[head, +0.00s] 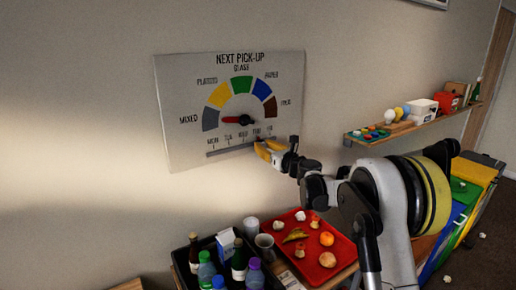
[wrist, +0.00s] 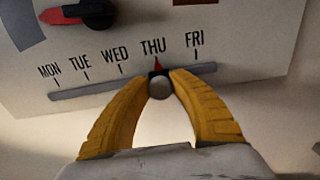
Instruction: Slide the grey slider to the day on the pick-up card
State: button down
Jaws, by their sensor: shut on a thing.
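The white board (head: 180,145) on the wall is headed NEXT PICK-UP and has a day scale from MON to FRI. The grey slider (wrist: 160,86) is a round knob with a red pointer, on a grey track (wrist: 100,88). Its pointer stands under THU, by that day's tick and left of FRI. My gripper (head: 268,149) has its yellow fingers closed around the knob; it also shows in the wrist view (wrist: 160,92). The fingers hide part of the track. I cannot make out the pick-up card for certain.
Above the scale, a red dial pointer (head: 232,119) points left toward MIXED. Below are a red tray (head: 340,245) with food scraps and a dark crate (head: 183,266) with bottles. A wall shelf (head: 420,126) holds small items at right. Wall left of the board is clear.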

jog(key=c, duration=1.1)
grip_release()
jog(key=shift+c, duration=0.2)
jog(key=shift+s, duration=0.1)
jog(key=v, duration=1.2)
